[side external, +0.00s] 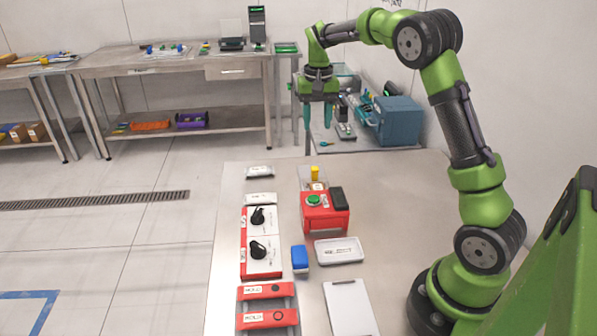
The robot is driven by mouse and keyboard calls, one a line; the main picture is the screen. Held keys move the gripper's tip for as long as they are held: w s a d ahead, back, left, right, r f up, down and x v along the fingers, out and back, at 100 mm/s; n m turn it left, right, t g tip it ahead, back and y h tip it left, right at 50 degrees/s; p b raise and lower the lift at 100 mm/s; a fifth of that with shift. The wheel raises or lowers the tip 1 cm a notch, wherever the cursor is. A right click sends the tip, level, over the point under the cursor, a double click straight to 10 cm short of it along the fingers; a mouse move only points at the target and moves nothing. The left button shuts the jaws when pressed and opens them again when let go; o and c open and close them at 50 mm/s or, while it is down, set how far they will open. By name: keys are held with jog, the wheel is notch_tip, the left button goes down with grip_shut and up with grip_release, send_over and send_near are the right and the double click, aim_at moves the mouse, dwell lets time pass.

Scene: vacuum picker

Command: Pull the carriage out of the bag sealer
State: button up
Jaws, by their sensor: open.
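My gripper (318,112) hangs pointing down beyond the far end of the steel table, with its fingers apart and nothing seen between them. It appears well above the table and away from the devices on it. I cannot tell for sure which device is the bag sealer. A red device with two labelled bars (266,291) lies at the near left of the table. Behind it is a long red-edged unit with white plates and two black knobs (258,249). A red box with a green button (314,200) stands at centre. No carriage can be made out clearly.
On the steel table (400,180) are a blue block (300,258), a white tray (339,251), a white board (349,307) and a yellow-topped item (315,174). A blue machine (399,122) stands behind. The table's far right is clear.

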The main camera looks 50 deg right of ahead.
aim_at(315, 169)
notch_tip(315, 169, down, 16)
jog(key=shift+a+r, duration=0.1)
jog(key=shift+a, duration=0.05)
dwell(0.5)
grip_shut()
